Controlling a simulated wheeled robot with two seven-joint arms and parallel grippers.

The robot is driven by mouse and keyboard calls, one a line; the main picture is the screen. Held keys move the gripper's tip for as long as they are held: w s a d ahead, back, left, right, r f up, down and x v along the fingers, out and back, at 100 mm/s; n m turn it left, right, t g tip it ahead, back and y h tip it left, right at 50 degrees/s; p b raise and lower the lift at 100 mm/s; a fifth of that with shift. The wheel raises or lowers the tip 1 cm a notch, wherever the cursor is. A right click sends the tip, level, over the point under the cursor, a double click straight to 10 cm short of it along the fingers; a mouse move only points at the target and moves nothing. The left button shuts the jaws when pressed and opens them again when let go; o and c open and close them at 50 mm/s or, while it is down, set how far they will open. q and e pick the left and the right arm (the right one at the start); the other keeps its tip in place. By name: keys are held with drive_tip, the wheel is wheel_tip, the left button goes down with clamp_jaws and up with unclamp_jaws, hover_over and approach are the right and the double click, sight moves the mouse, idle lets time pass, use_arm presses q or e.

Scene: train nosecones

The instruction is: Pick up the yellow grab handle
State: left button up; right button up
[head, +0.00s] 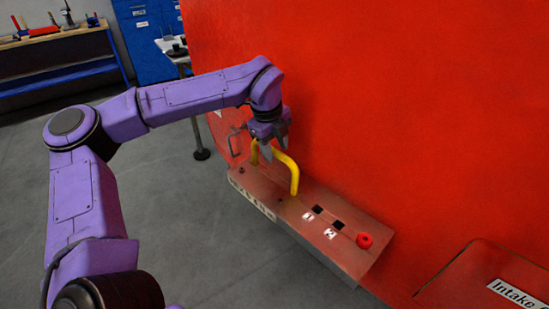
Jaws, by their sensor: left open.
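The yellow grab handle (294,176) is a bent bar that stands up from a brown ledge (310,228) on the front of the red nosecone (400,110). My left gripper (268,153) points down over the handle's upper left part, with its fingers open. The fingers hide a piece of the handle, and I cannot tell whether they touch it. My right gripper is not in the head view.
The ledge carries a red button (364,241), dark square holes and small white labels. A dark handle (235,139) is on the nosecone's left side. A workbench (55,45) and blue cabinets (147,40) stand at the back. Grey floor is clear at left.

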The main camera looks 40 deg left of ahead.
use_arm(q)
wheel_tip(320, 180, down, 2)
drive_tip(key=shift+w+f, duration=0.1)
drive_tip(key=shift+w, duration=0.05)
clamp_jaws()
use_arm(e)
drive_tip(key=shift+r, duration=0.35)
